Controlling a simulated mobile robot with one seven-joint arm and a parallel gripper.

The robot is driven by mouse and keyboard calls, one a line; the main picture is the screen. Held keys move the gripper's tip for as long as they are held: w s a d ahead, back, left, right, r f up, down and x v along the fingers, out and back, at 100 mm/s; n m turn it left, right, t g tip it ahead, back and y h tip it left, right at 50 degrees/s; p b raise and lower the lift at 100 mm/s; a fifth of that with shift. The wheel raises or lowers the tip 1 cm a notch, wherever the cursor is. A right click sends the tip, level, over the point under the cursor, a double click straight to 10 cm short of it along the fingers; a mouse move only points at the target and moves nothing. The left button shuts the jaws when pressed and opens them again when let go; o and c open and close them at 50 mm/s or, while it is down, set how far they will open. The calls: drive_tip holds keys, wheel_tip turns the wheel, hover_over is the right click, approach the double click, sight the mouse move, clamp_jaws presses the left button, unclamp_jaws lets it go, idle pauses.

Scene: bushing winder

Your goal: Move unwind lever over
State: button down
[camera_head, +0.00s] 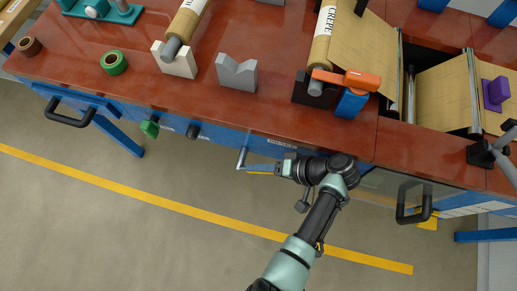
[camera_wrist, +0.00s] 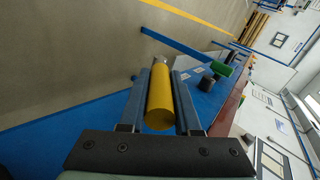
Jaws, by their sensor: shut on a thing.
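A lever with a bent metal arm (camera_head: 241,158) sticks out from the blue front of the winder, below a small label that I cannot read. Its yellow cylindrical grip (camera_wrist: 160,98) fills the space between my two fingers in the wrist view. My gripper (camera_head: 262,169) is shut on this grip, in front of the bench edge. In the head view the fingers hide most of the grip, and only a thin yellow strip shows. The metal end of the lever shows beyond the fingertips.
A green knob (camera_head: 150,129) and a black knob (camera_head: 193,131) stick out from the front, left of the lever. A black handle (camera_head: 413,203) juts out to the right. The red bench top (camera_head: 200,104) carries V-blocks and rolls. The floor in front is clear.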

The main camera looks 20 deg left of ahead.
idle(0.3)
drive_tip(key=c, duration=0.6)
unclamp_jaws()
drive_tip(key=shift+p+v, duration=1)
drive_tip(key=shift+v, duration=5.5)
